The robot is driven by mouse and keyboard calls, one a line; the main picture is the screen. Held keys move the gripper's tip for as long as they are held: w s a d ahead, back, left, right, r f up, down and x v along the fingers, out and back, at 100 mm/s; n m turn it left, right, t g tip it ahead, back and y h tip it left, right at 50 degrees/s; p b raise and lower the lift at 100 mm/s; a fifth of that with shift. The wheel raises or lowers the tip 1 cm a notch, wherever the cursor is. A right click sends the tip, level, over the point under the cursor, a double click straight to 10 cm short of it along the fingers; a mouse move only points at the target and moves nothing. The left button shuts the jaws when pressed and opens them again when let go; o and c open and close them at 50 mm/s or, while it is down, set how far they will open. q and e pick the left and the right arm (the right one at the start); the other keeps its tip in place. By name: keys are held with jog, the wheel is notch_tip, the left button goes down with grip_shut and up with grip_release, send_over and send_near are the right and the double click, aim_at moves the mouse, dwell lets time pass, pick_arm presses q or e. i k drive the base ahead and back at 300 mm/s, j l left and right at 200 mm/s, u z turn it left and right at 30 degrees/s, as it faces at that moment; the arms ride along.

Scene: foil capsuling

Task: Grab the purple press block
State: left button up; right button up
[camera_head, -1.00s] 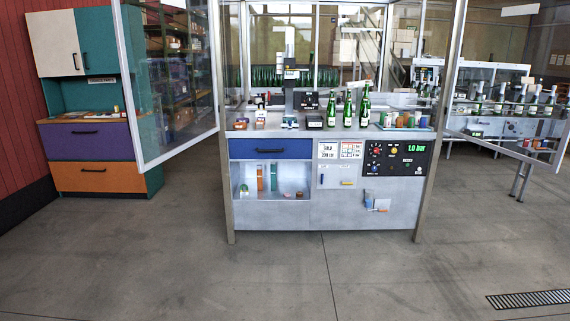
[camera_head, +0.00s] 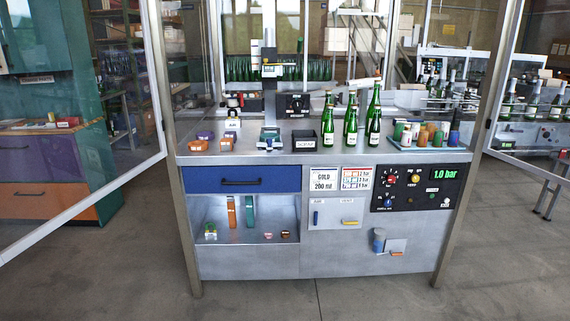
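A small purple block (camera_head: 205,135), which looks like the press block, sits on the left part of the machine's worktop (camera_head: 345,164). An orange-brown block (camera_head: 198,146) with a pale label lies just in front of it. Neither of my grippers shows in the head view.
Green bottles (camera_head: 350,128) stand at mid-worktop beside a black tray (camera_head: 304,140) and a small scale-like device (camera_head: 270,139). Colored capsule stacks (camera_head: 424,134) stand at right. An open glass door (camera_head: 92,110) swings out at left. The floor in front is clear.

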aim_at(232, 134)
jog(key=i, duration=2.45)
